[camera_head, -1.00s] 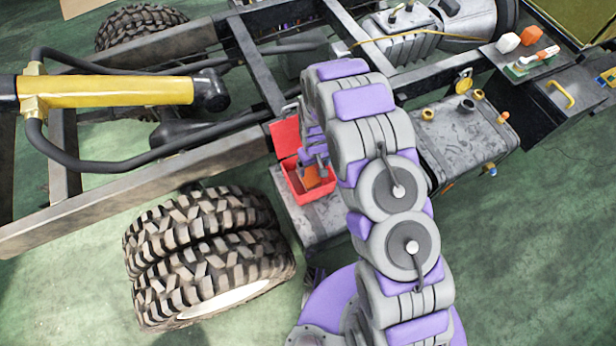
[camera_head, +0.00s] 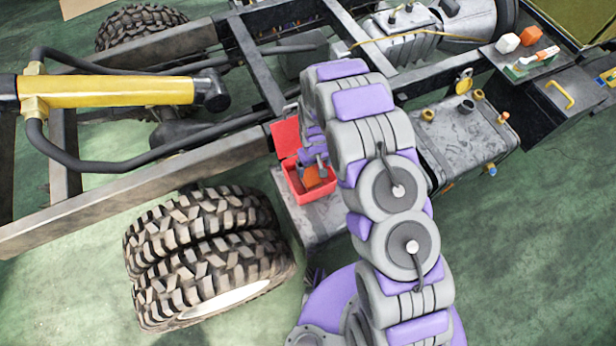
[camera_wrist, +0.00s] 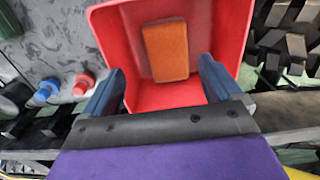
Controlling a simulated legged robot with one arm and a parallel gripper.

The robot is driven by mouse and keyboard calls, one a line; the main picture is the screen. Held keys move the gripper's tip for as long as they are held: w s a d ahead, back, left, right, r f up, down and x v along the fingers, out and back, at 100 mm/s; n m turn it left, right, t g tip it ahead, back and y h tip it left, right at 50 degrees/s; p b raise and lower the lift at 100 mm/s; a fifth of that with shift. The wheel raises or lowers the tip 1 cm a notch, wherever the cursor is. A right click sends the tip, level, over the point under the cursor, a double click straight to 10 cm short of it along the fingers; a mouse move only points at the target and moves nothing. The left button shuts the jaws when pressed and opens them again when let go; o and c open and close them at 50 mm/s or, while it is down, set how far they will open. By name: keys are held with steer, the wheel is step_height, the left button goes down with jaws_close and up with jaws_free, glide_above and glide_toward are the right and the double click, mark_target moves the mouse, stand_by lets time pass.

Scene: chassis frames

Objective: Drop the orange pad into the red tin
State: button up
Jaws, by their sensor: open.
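The red tin (camera_head: 297,190) stands with its lid up on a grey box beside the chassis rail. The orange pad (camera_head: 311,176) lies inside the tin; in the wrist view the pad (camera_wrist: 166,51) rests on the floor of the red tin (camera_wrist: 118,32), near its far wall. My gripper (camera_wrist: 162,88) is open over the tin's near side, its two blue fingers wide apart and clear of the pad. In the head view my gripper (camera_head: 314,161) is partly hidden by my arm.
The grey box (camera_head: 316,222) bears the tin. Stacked tyres (camera_head: 205,250) stand to its left, and the chassis rail (camera_head: 130,190) runs behind. A grey tank (camera_head: 460,140) with caps is at the right. The wrist view also shows a blue cap (camera_wrist: 46,90) and a red cap (camera_wrist: 84,84).

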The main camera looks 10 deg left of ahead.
step_height(320, 180, up, 17)
steer(key=p, duration=0.2)
steer(key=shift+r, duration=0.15)
steer(key=shift+w, duration=0.1)
stand_by(0.5)
steer(key=s+d+r+m, duration=0.2)
steer(key=s+d+r, duration=0.3)
steer(key=d+r, duration=0.3)
steer(key=s+d+r+m, duration=0.2)
steer(key=s+d+r, duration=0.3)
steer(key=r, duration=0.4)
steer(key=s+d+r+m, duration=0.1)
steer(key=s+d+r, duration=0.2)
steer(key=s, duration=0.4)
steer(key=s+d+r+m+g, duration=0.1)
steer(key=s+d+r, duration=0.1)
steer(key=s+d, duration=0.2)
steer(key=s+d+r+m, duration=0.1)
steer(key=s+d+r, duration=0.2)
steer(key=s, duration=0.8)
steer(key=shift+d+r+m+g, duration=0.3)
steer(key=shift+m+g, duration=0.1)
steer(key=shift+w, duration=0.1)
